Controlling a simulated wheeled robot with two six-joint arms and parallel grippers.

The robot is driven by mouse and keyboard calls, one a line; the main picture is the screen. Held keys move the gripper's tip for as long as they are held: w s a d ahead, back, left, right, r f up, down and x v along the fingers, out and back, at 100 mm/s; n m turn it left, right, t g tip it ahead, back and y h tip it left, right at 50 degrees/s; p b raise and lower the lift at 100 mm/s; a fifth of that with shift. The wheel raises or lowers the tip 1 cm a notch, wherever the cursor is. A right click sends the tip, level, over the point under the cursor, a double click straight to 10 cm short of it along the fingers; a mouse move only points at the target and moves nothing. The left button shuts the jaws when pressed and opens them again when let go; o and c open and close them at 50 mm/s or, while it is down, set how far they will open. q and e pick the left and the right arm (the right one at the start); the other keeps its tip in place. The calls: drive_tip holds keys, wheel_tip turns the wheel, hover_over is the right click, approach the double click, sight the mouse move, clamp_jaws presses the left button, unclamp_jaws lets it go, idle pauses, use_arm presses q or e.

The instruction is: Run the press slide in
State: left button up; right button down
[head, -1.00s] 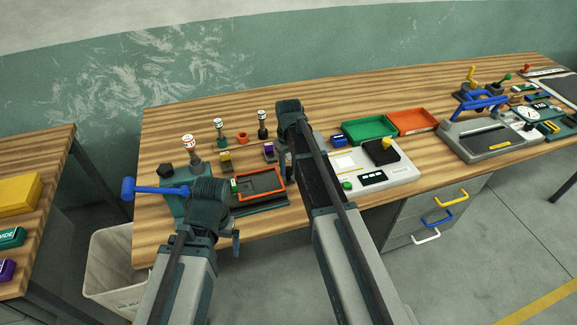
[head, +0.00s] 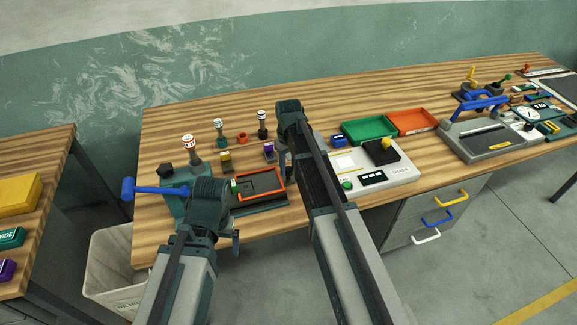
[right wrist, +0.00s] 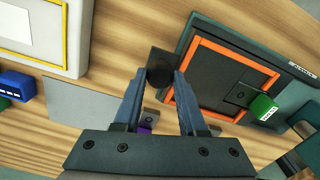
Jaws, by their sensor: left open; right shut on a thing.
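The press (head: 172,202) stands at the left end of the bench, with a blue lever (head: 152,189) sticking out left. Beside it is the dark slide with an orange frame (head: 262,196), partly hidden by my left arm; it also shows in the right wrist view (right wrist: 222,45). A green block (right wrist: 263,108) sits by the frame's edge. My right gripper (right wrist: 160,80) is shut on a dark knob (right wrist: 160,66) beside the orange frame; in the head view its fingers are mostly hidden by my arm. My left gripper (head: 235,241) is open in front of the press.
Stamps with round tops (head: 219,130) stand behind the slide. A white panel (head: 372,176), a green tray (head: 369,131) and a red tray (head: 413,121) are to the right. A waste bin (head: 112,260) stands below left.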

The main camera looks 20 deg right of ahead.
hover_over(253, 184)
drive_tip(key=shift+s, duration=0.15)
drive_tip(key=shift+c, duration=2.4)
unclamp_jaws()
drive_tip(key=shift+a, duration=0.1)
drive_tip(key=shift+r, duration=0.15)
drive_tip(key=shift+r+p, duration=0.55)
drive_tip(key=shift+p, duration=0.1)
wheel_tip(253, 184, up, 12)
drive_tip(key=p, duration=1.2)
drive_tip(key=shift+r, duration=0.2)
